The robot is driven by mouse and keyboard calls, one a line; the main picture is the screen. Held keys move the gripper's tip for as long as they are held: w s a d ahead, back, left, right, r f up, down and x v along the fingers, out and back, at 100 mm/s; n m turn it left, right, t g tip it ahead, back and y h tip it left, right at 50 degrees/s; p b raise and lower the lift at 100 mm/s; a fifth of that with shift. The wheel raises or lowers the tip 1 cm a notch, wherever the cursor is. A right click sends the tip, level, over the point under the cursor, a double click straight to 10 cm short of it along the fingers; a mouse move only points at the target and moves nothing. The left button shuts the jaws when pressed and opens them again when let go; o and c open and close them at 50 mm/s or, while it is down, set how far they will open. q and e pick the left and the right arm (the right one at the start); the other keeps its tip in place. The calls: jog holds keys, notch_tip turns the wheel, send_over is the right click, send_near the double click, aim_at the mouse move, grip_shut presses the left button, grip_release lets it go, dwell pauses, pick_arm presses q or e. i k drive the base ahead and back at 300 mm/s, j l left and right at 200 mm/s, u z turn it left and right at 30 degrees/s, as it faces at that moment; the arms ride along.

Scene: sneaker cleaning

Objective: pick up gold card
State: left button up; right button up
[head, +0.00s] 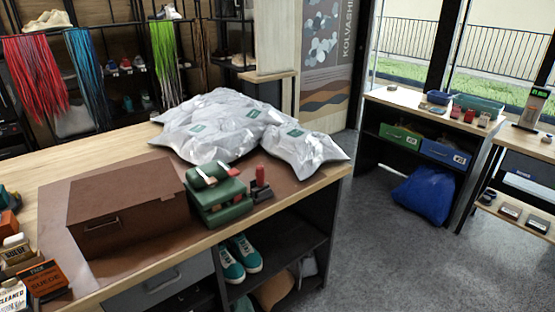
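I cannot make out a gold card in the head view. Small items lie on the side table (398,98) at the right, too small to tell apart. A closed brown box (130,205) stands on the near workbench, beside a green box (217,203) with brushes on it. What is inside the brown box is hidden. Neither of my grippers is in view.
Grey plastic parcels (215,125) are piled at the back of the workbench (95,160). Suede care boxes (45,280) stand at its left front. Teal sneakers (243,253) sit on a shelf below. A blue bag (425,192) lies under the side table. Grey floor between is clear.

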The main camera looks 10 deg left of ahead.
aim_at(16, 255)
jog(key=k+u, duration=0.2)
jog(key=u, duration=1.85)
